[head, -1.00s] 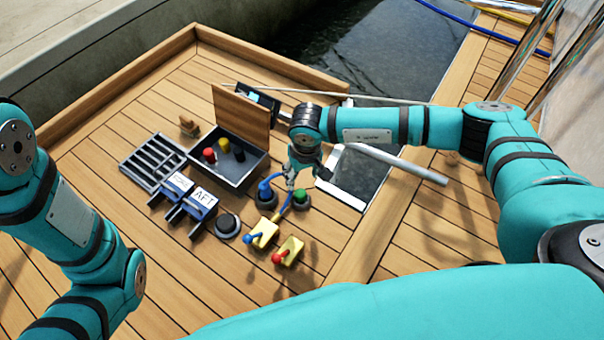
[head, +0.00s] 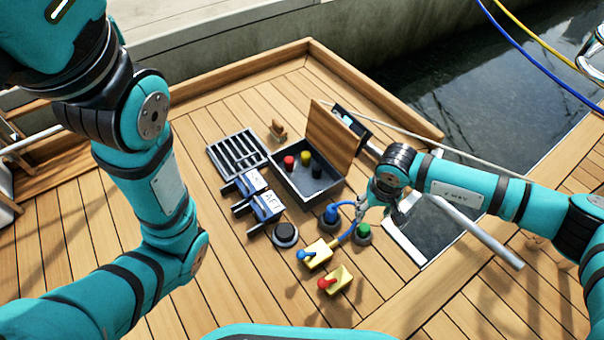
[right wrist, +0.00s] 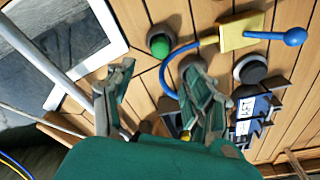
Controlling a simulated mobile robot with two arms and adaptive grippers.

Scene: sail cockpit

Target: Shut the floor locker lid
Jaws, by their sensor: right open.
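The floor locker (head: 285,180) is a dark-walled box in the deck, with red, yellow and black pieces inside. Its wooden lid (head: 332,140) stands up, open, along the box's far right side. My right gripper (head: 364,212) is to the lower right of the locker, over a looped blue hose, apart from the lid. In the right wrist view its two fingers (right wrist: 158,85) are spread with nothing between them. The locker is mostly hidden behind the gripper in that view. My left arm rises out of the top left of the head view, and its gripper is out of sight.
A slatted grate (head: 238,153), FWD and AFT blocks (head: 266,207), a black round knob (head: 285,235) and yellow valves (head: 336,280) lie around the locker. A green-topped knob (head: 362,232) is near my right gripper. A grey tiller-like bar (head: 475,232) runs behind it.

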